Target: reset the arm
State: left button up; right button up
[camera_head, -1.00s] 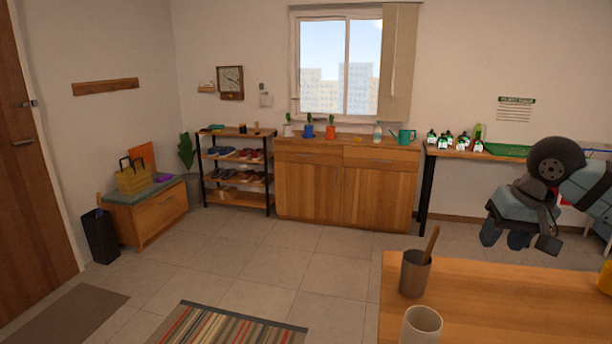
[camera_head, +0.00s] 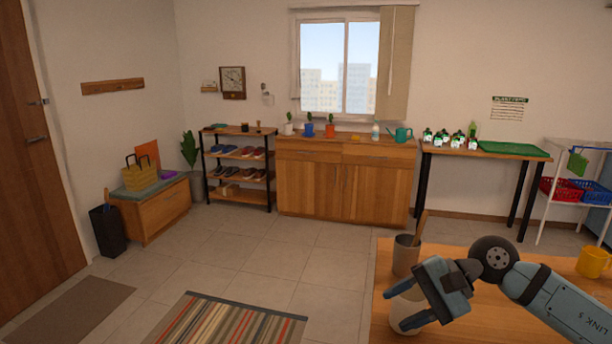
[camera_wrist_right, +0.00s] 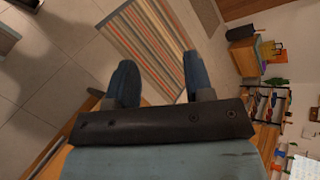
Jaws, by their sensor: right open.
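My right gripper (camera_head: 399,305) is open and in front of the table at the lower right of the head view. It blocks part of a white cup (camera_head: 405,318) on the table. In the right wrist view its two blue fingers (camera_wrist_right: 154,80) are spread apart with nothing between them, and floor and a striped rug lie beyond. My left gripper does not show.
A wooden table (camera_head: 480,252) fills the lower right. A metal cup with a wooden stick (camera_head: 405,256) stands near its left edge, and a yellow mug (camera_head: 593,262) at its right. A striped rug (camera_head: 235,325) lies on the open floor. Several small bottles (camera_head: 450,140) stand on a side table behind.

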jog(key=s+a+f+m+t+y, duration=0.1)
jog(key=s+a+m+t+y, duration=0.15)
jog(key=m+y, duration=0.45)
jog(key=s+a+f+m+t+y, duration=0.1)
jog(key=s+a+m+t+y, duration=0.2)
jog(key=m, duration=0.7)
jog(key=d+f+m+t+h, duration=0.2)
jog(key=f+m+t+h, duration=0.4)
jog(key=m, duration=0.8)
jog(key=d+f+m+t+h, duration=0.2)
jog(key=f+m+t+h, duration=0.35)
jog(key=m, duration=0.85)
jog(key=s+d+f+m+g+h, duration=0.2)
jog(key=s+f+m+g+h, duration=0.1)
jog(key=s+f+m, duration=0.5)
jog(key=s+d+f+m+g+h, duration=0.2)
jog(key=s+f+m+g+h, duration=0.15)
jog(key=s+f+m, duration=0.45)
pick_arm(q)
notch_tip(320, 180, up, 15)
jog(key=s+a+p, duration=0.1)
jog(key=p, duration=2)
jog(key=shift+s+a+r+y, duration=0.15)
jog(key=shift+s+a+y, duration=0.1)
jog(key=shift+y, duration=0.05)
pick_arm(e)
notch_tip(320, 180, up, 14)
jog(key=d+m, duration=0.1)
jog(key=shift+w+t, duration=0.25)
jog(key=shift+t, duration=0.1)
